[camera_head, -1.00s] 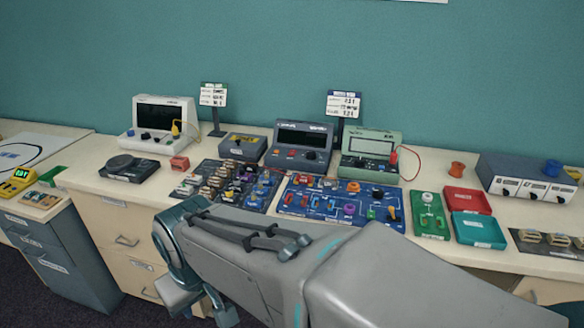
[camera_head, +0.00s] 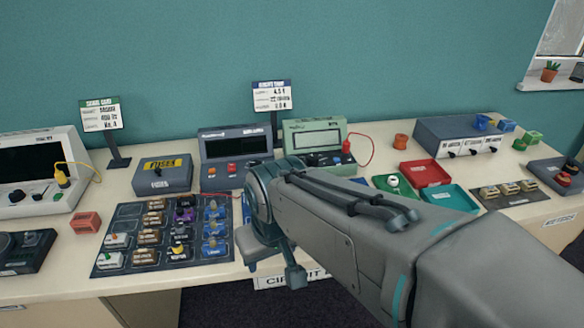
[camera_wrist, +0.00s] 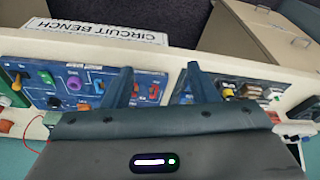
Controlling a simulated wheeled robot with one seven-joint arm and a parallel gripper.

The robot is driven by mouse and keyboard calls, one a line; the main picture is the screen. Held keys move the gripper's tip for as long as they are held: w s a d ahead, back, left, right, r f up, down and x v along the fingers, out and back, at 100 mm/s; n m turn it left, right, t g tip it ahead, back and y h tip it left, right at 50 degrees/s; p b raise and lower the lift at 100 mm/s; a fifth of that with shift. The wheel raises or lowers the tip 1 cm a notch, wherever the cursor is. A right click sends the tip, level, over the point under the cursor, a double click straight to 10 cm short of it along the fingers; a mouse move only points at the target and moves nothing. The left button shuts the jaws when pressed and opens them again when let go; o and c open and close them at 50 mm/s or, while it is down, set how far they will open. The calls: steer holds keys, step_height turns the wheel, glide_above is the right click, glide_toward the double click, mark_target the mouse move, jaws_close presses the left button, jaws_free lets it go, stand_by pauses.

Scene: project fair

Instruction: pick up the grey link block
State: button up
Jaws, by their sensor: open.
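I cannot single out the grey link block for certain. Small blocks in several colours stand in rows on a dark parts board (camera_head: 133,236) left of my arm. My gripper (camera_head: 278,268) is partly hidden behind its own wrist in the head view, at the bench's front edge. In the wrist view my gripper (camera_wrist: 156,88) is open, with nothing between its fingers. The fingers point over the blue circuit board (camera_wrist: 62,92), towards the bench's front edge. My arm hides most of that board in the head view.
The bench (camera_head: 60,290) holds a fuse box (camera_head: 162,178), a dark meter (camera_head: 236,152) and a green meter (camera_head: 315,146) behind the boards. A sign stand (camera_head: 118,160) rises at back left.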

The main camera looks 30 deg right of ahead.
steer(key=w+d+r+m+g, duration=0.1)
steer(key=w+d+r+m, duration=0.1)
steer(key=w+d+m, duration=0.4)
steer(key=w+d+r+m, duration=0.15)
steer(key=w+m, duration=0.25)
steer(key=w, duration=0.4)
steer(key=w+d+r+m+g, duration=0.1)
steer(key=w+d+m, duration=0.3)
steer(key=w+m, duration=0.25)
steer(key=w+d+f+m+b, duration=0.1)
steer(key=w+d+f+m, duration=0.1)
steer(key=w+d+m, duration=0.35)
steer(key=shift+n+g, duration=0.4)
steer(key=f, duration=0.7)
steer(key=shift+w+f, duration=0.25)
steer(key=shift+f, duration=0.1)
steer(key=f, duration=0.2)
steer(key=s+f, duration=0.1)
steer(key=f, duration=0.1)
steer(key=shift+f+p, duration=0.3)
steer(key=shift+f, duration=0.05)
steer(key=shift+w+f, duration=0.1)
steer(key=shift+f, duration=0.3)
steer(key=c, duration=1.1)
